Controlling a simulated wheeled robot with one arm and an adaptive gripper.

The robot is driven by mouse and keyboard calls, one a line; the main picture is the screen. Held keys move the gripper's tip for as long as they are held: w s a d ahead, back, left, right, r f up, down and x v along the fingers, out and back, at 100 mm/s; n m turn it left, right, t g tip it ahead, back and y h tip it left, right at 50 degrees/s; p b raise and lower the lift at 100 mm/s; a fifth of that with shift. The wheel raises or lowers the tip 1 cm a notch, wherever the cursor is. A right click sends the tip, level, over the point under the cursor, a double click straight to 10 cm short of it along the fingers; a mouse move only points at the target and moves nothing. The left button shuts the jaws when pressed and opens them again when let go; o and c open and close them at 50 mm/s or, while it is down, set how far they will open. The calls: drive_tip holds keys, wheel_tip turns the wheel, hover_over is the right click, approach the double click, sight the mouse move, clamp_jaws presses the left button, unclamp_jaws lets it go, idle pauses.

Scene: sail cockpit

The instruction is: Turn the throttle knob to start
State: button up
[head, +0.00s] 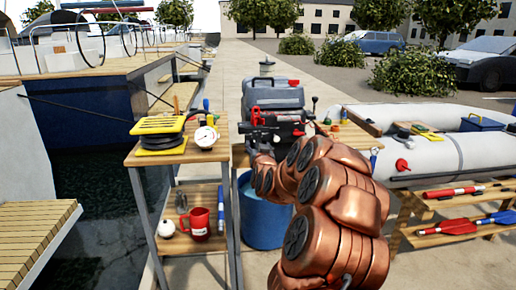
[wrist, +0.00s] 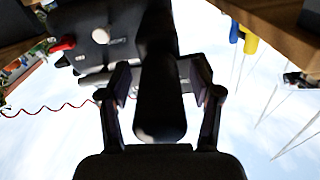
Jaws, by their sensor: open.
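The outboard motor (head: 272,95) has a grey cowl and stands over a blue barrel (head: 262,215) in the head view. In the wrist view a dark, round-ended grip, which looks like the throttle knob (wrist: 160,112), extends from the motor body (wrist: 95,38). My gripper (wrist: 158,78) is open, with one finger on each side of this grip. I cannot tell whether either finger touches it. In the head view my gripper (head: 259,132) is at the front of the motor, and my copper arm hides part of the motor's lower side. Any start marking is not readable.
A wooden stand (head: 150,158) at left holds a yellow-and-black reel (head: 158,133), a white gauge (head: 205,137) and, below, a red mug (head: 196,224). A grey inflatable boat (head: 440,155) lies at right. A red coiled cord (wrist: 50,107) shows in the wrist view.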

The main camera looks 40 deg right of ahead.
drive_tip(key=c, duration=1.1)
drive_tip(key=shift+c, duration=0.2)
drive_tip(key=shift+m, duration=0.4)
drive_tip(key=m+b, duration=0.1)
drive_tip(key=m, duration=0.2)
drive_tip(key=shift+b, duration=0.35)
drive_tip(key=shift+m+b, duration=0.7)
drive_tip(key=shift+m, duration=1.3)
drive_tip(key=o, duration=1.1)
